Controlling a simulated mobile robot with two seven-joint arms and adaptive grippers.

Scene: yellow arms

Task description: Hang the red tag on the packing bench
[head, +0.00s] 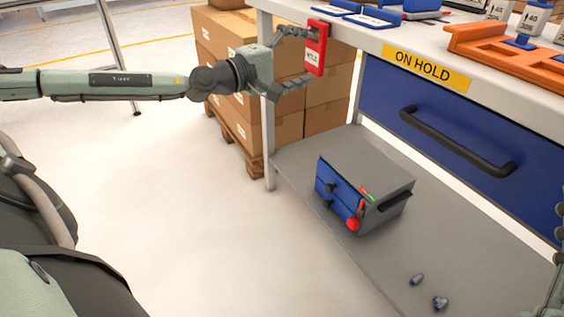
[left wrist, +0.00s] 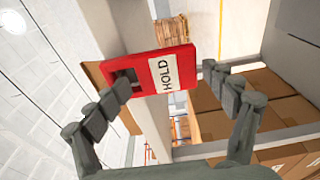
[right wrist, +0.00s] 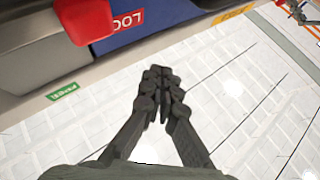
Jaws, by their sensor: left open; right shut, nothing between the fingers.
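The red tag (head: 316,47) with a white HOLD label is upright against the front edge of the packing bench (head: 361,38), near its left corner. It also shows in the left wrist view (left wrist: 147,66). My left gripper (head: 304,58) is open, its fingers on either side of the tag with gaps. I cannot tell what holds the tag to the bench. My right gripper (right wrist: 158,75) is shut and empty in the right wrist view, away from the tag.
A yellow ON HOLD label (head: 427,67) is on the bench edge, above a blue drawer (head: 450,130). A grey and blue box (head: 372,175) stands on the lower shelf (head: 300,165). Cardboard boxes (head: 222,60) stand behind the left bench leg. An orange rack (head: 500,52) is on top.

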